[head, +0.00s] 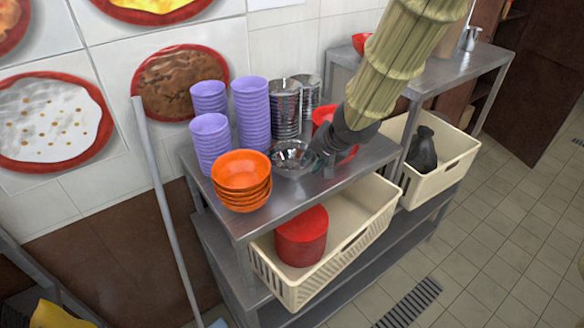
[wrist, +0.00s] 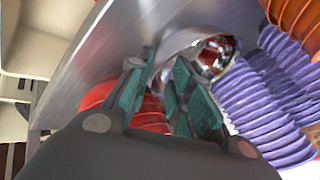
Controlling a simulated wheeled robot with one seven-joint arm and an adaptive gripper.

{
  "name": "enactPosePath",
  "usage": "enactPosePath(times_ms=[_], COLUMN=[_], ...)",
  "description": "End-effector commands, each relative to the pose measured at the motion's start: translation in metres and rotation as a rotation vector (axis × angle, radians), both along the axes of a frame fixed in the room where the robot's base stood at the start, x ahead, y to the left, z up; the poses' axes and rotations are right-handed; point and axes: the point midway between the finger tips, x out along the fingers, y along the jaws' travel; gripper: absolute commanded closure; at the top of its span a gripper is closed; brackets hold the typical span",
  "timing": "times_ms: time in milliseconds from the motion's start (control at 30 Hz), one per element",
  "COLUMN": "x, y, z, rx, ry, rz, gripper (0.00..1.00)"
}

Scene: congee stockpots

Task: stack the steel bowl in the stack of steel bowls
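The single steel bowl (head: 292,160) sits upright on the steel table, behind the orange bowls. My gripper (head: 323,150) is low at the bowl's right side. In the wrist view its two teal-padded fingers (wrist: 160,75) stand apart, with the shiny steel bowl (wrist: 213,58) just beyond their tips. The bowl's near rim reaches the gap between the fingers; I cannot tell whether they touch it. The stack of steel bowls (head: 285,110) stands behind the bowl, near the wall, with another steel stack (head: 308,92) beside it.
Purple stacks (head: 250,112) stand left of the steel stacks. Orange bowls (head: 241,180) are stacked at the front left. Red bowls (head: 325,117) are partly hidden behind my gripper and also show in the wrist view (wrist: 150,115). Cream crates (head: 360,240) sit on the lower shelf.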

Motion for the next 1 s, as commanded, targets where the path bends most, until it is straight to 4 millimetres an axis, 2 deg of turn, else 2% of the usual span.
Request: enactPosePath(times_ms=[433,833,867,967,1000], x=[0.021,0.026,0.026,0.026,0.026], y=[0.011,0.014,0.014,0.014,0.014], z=[-0.038,-0.043,-0.043,-0.043,-0.043], rx=[-0.001,0.0,0.0,0.0,0.0], ry=[-0.002,-0.002,-0.002,-0.002,-0.002], rz=[-0.001,-0.002,-0.002,-0.003,-0.003], gripper=[0.79,0.79,0.81,0.99,1.0])
